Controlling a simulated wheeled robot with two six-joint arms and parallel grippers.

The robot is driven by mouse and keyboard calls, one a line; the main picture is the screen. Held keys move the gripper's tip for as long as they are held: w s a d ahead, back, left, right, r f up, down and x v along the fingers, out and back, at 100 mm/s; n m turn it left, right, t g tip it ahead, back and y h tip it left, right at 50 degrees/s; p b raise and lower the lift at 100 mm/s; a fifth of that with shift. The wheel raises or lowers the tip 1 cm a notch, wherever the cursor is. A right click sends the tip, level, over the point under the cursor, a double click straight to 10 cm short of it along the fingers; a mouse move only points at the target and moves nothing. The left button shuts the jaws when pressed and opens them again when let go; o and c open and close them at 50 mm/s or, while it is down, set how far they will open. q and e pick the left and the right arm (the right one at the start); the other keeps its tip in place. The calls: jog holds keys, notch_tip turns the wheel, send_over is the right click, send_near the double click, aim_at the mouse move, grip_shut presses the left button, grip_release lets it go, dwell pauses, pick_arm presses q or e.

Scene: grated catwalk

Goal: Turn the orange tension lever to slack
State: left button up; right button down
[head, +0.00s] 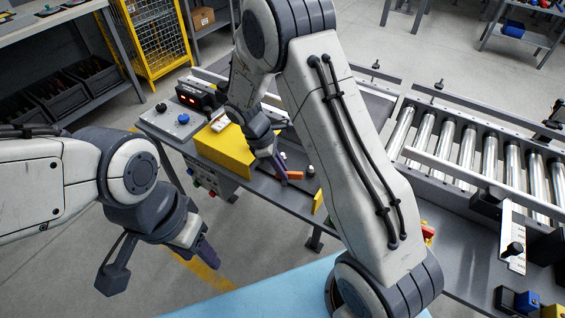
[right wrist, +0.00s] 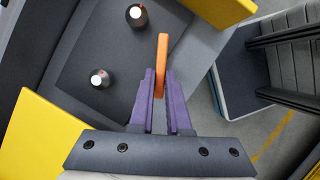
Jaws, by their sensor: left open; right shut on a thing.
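The orange tension lever (right wrist: 161,62) stands between the purple fingertips of my right gripper (right wrist: 159,100) in the right wrist view. The fingers are shut on it near its lower part, and its upper part sticks out past the tips. In the head view my right gripper (head: 280,168) reaches down to the bench beside the yellow housing, with a bit of orange (head: 296,175) showing next to it. My left gripper (head: 207,252) hangs over the floor at the left, open and holding nothing.
Two dark posts with pale tops (right wrist: 137,15) (right wrist: 100,79) stand on the grey plate near the lever. A yellow housing (head: 222,152) is close beside the right gripper. A roller conveyor (head: 440,140) runs behind. A panel with a blue button (head: 184,118) sits at the bench's left end.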

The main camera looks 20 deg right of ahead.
jog(key=m, duration=0.1)
jog(key=m+g+p, duration=0.1)
jog(key=shift+w+r+m+y+p, duration=0.2)
jog(key=shift+m+y+p, duration=0.1)
jog(key=shift+m+y, duration=0.1)
jog(key=shift+d+m+g+y+p, duration=0.1)
jog(key=shift+m+g+y+p, duration=0.2)
jog(key=shift+m+p, duration=0.65)
jog(key=shift+f+m, duration=0.1)
jog(key=shift+m, duration=0.45)
jog(key=c, duration=0.9)
grip_release()
jog(key=shift+b+v, duration=0.35)
jog(key=shift+v, duration=4.85)
